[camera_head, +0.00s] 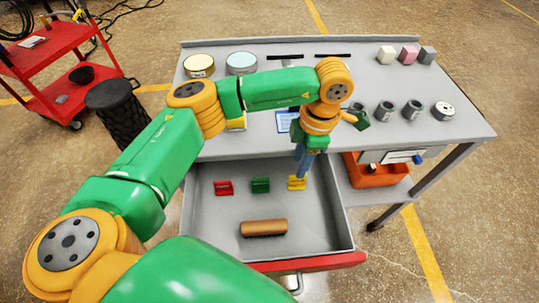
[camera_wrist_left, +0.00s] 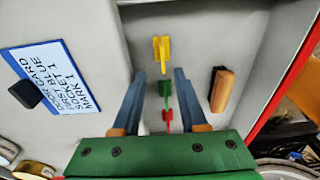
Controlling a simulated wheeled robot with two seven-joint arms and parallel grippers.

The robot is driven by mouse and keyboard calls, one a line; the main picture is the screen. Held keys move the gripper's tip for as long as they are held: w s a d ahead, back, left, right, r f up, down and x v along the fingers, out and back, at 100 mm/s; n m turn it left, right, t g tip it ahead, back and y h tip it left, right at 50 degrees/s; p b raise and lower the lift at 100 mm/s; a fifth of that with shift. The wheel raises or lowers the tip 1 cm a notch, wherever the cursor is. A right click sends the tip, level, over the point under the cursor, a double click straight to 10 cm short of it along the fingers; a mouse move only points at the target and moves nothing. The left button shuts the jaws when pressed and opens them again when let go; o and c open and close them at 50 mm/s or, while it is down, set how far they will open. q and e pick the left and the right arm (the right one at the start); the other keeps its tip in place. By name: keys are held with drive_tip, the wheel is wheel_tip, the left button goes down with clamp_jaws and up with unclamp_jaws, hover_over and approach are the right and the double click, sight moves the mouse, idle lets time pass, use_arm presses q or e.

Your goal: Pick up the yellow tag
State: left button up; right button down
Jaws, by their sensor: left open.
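The yellow tag (camera_head: 297,184) stands in the open grey drawer, at the right end of a row with a green tag (camera_head: 261,185) and a red tag (camera_head: 223,187). My left gripper (camera_head: 303,170) points down over the drawer close to the yellow tag. In the left wrist view the yellow tag (camera_wrist_left: 162,48) lies just beyond the fingertips of my open left gripper (camera_wrist_left: 160,76). The green tag (camera_wrist_left: 165,90) and red tag (camera_wrist_left: 168,118) show between the fingers. My right gripper is not in view.
A wooden-backed brush (camera_head: 264,227) lies in front of the tags in the drawer. The grey worktop (camera_head: 460,128) holds tins, dark cylinders and blocks. A card with writing (camera_wrist_left: 50,78) shows left of the gripper. An orange bin (camera_head: 375,175) is on the right.

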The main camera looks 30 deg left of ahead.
sight(296, 185)
use_arm(q)
drive_tip(key=shift+a, duration=0.2)
drive_tip(key=f, duration=0.2)
drive_tip(key=f+p, duration=0.1)
drive_tip(key=f, duration=0.1)
drive_tip(key=f+p, duration=0.1)
drive_tip(key=f, duration=0.1)
drive_tip(key=shift+s+d+f, duration=0.2)
drive_tip(key=shift+d+f, duration=0.1)
drive_tip(key=shift+d, duration=0.1)
drive_tip(key=shift+a+f, duration=0.1)
drive_tip(key=shift+f, duration=0.05)
clamp_jaws()
